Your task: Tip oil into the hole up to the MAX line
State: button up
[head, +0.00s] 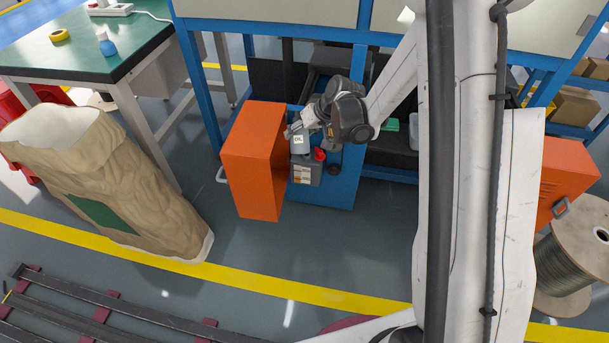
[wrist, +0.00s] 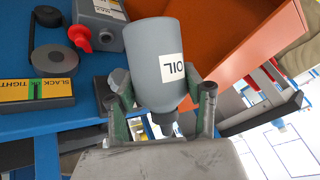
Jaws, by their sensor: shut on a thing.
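My gripper (wrist: 163,102) is shut on a grey oil bottle (wrist: 155,50) with a white OIL label, its fingers on either side. The bottle's dark neck points toward the palm in the wrist view. In the head view, the bottle (head: 300,148) is close above or beside a grey container (head: 306,173) with a red spout or cap (head: 319,155). The container (wrist: 98,14) shows at top left in the wrist view, with a yellow-edged label, apart from the bottle. Its oil level cannot be seen, and I cannot identify the hole for certain.
An orange door or panel (head: 253,160) stands just left of the container. A SLACK/TIGHT plate (wrist: 40,91) and dark rollers lie on the blue surface (head: 335,190). A green-topped bench (head: 90,48) and tan sack (head: 100,170) are at left; open floor lies in front.

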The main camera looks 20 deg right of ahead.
jog(key=shift+w+d+f+m+g+y+b, duration=0.2)
jog(key=shift+d+f+m+g, duration=0.6)
jog(key=shift+f, duration=1.85)
jog(key=shift+w+d+f+m+g+y+b, duration=0.15)
jog(key=shift+f+m+g+b, duration=0.2)
jog(key=shift+f+g, duration=1.7)
jog(key=shift+w+d+f+m+g+y+b, duration=0.2)
jog(key=shift+d+f+m+g, duration=0.25)
jog(key=shift+f, duration=2.85)
jog(key=shift+a+r, duration=0.1)
jog(key=shift+r, duration=0.1)
jog(key=shift+r+g, duration=0.25)
jog(key=shift+g, duration=0.25)
